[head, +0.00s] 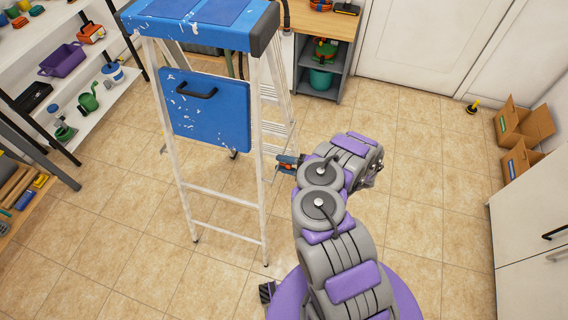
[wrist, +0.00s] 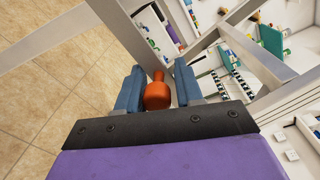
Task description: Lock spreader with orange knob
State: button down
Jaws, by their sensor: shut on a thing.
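A stepladder with white, paint-flecked rails (head: 171,125) and a blue top (head: 240,42) stands upright and spread in the head view. A blue panel (head: 215,125) with a black handle hangs between its front rails. My gripper (head: 279,163) is beside the ladder's right side, low behind the front rail. In the wrist view my gripper (wrist: 158,82) has its blue-grey fingers closed around the orange knob (wrist: 157,95). Pale ladder bars (wrist: 137,45) cross beyond the knob. The knob is too small to make out in the head view, and the spreader's joint cannot be made out.
A white shelf (head: 115,85) with cans and bins stands at the left. A workbench (head: 338,28) is behind the ladder. Cardboard boxes (head: 524,125) and a white cabinet (head: 530,225) are at the right. The tiled floor (head: 420,170) between is mostly clear.

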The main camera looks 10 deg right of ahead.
jog(key=c, duration=1.1)
grip_release()
jog(key=shift+s+a+f, duration=0.1)
jog(key=shift+s+f, duration=0.05)
jog(key=shift+f, duration=0.25)
jog(key=shift+o, duration=0.9)
jog(key=shift+r, duration=0.1)
jog(key=p+v, duration=0.3)
jog(key=v, duration=1.4)
jog(key=shift+r, duration=0.15)
